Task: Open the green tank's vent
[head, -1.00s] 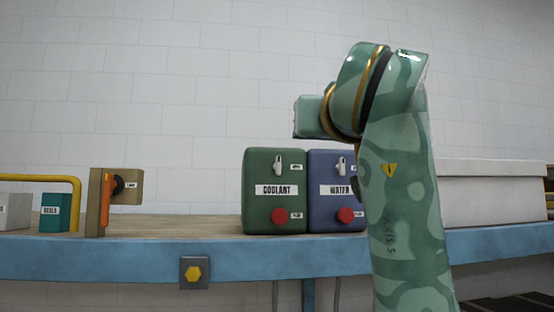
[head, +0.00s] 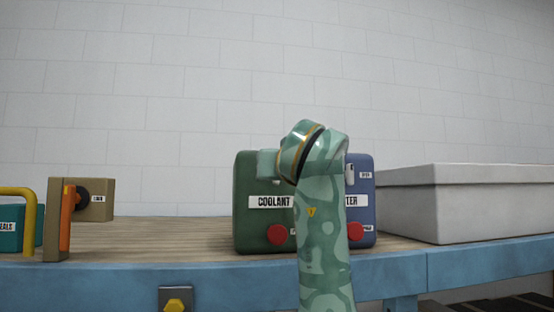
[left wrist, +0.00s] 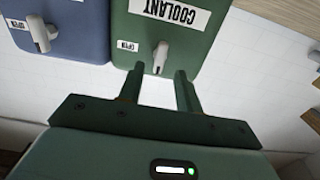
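The green tank (head: 250,228), labelled COOLANT, stands on the bench with a red knob (head: 277,235) low on its front. My own arm hides its vent lever in the head view. The left wrist view shows the tank (left wrist: 185,55) upside down, with its pale vent lever (left wrist: 160,57) beside an OPEN label. My left gripper (left wrist: 158,77) is open, its two fingers apart and pointing at the tank. The lever lies just ahead of the gap between the fingertips; I cannot tell whether anything touches. My right gripper is not in view.
The blue WATER tank (head: 362,210) stands right beside the green one, with its own lever (left wrist: 40,35) and red knob. A large grey box (head: 435,205) is to the right. An orange-handled fixture (head: 58,220) and a teal box (head: 10,228) are left. Bench between is clear.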

